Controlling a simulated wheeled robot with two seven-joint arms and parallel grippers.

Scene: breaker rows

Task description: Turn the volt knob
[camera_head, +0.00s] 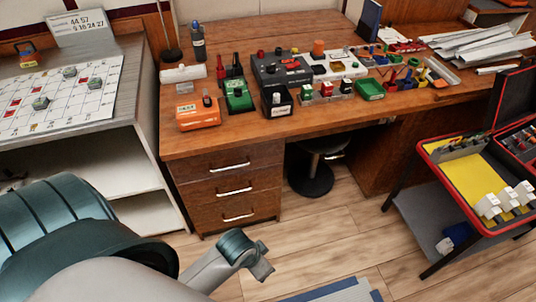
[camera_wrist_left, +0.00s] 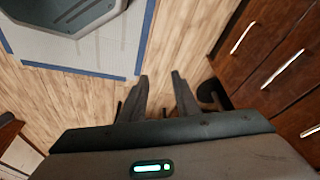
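Several small devices stand on the wooden desk (camera_head: 240,131) in the head view. They include an orange box (camera_head: 197,115) with a dark knob-like part, a green box (camera_head: 238,98), a black box with a pale label (camera_head: 278,108), and a larger dark unit (camera_head: 281,73) with red parts on top. The labels are too small to read, so I cannot tell which carries the volt knob. My left gripper (camera_wrist_left: 160,80) is open and empty, pointing down over the floor in the left wrist view, apart from the desk. My right gripper is not in view.
Brown drawers (camera_head: 230,187) with metal handles are below the desktop. A black-based stool (camera_head: 312,175) stands beneath the desk. A red-edged case (camera_head: 470,180) on a stand is at right. A shelf unit (camera_head: 140,165) is at left. Wooden floor lies open in front.

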